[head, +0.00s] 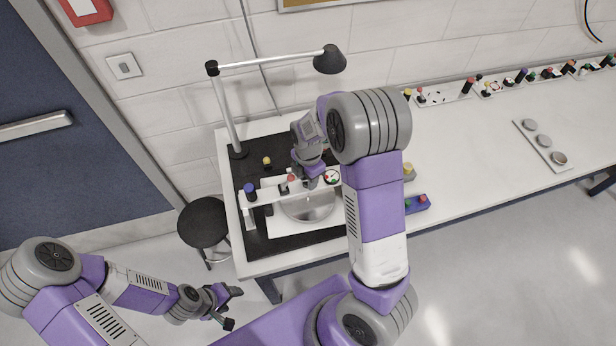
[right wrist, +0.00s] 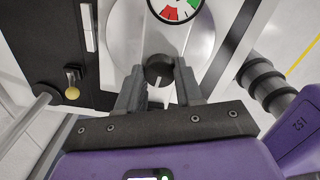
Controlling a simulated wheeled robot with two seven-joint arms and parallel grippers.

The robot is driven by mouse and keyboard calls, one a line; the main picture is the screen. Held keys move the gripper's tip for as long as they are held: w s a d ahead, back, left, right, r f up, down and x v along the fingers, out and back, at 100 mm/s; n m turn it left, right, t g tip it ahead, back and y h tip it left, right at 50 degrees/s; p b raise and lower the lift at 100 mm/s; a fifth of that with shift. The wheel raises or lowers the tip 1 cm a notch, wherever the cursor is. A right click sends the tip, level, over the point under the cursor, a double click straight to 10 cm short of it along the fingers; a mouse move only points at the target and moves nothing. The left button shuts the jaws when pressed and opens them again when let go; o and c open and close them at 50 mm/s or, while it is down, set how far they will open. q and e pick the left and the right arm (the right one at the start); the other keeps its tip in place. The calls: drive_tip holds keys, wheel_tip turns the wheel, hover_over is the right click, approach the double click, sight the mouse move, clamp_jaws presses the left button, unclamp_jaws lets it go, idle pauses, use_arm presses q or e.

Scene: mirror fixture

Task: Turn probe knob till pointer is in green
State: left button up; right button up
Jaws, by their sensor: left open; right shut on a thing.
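The probe knob (right wrist: 158,70) is a dark round knob with a pale mark, and it sits between my right fingertips in the right wrist view. My right gripper (right wrist: 159,84) is shut on it. In the head view my right gripper (head: 308,180) reaches down over the white bar, and the knob is hidden there. The gauge (right wrist: 178,9) has red and green zones and is cut off by the top edge of the right wrist view. It also shows in the head view (head: 332,177). I cannot make out its pointer. My left gripper (head: 229,307) is open and empty, off the table.
A round mirror (head: 308,206) lies below the white bar on a black mat. A blue-topped post (head: 250,191) and a yellow-topped lever (head: 267,161) stand near it. A lamp (head: 330,60) overhangs the table. A black stool (head: 204,222) stands at left.

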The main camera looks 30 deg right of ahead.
drive_tip(key=m, duration=0.4)
drive_tip(key=shift+m, duration=2)
drive_tip(key=o, duration=1)
drive_tip(key=shift+o, duration=0.2)
drive_tip(key=shift+r+p, duration=0.6)
drive_tip(key=shift+r, duration=3.25)
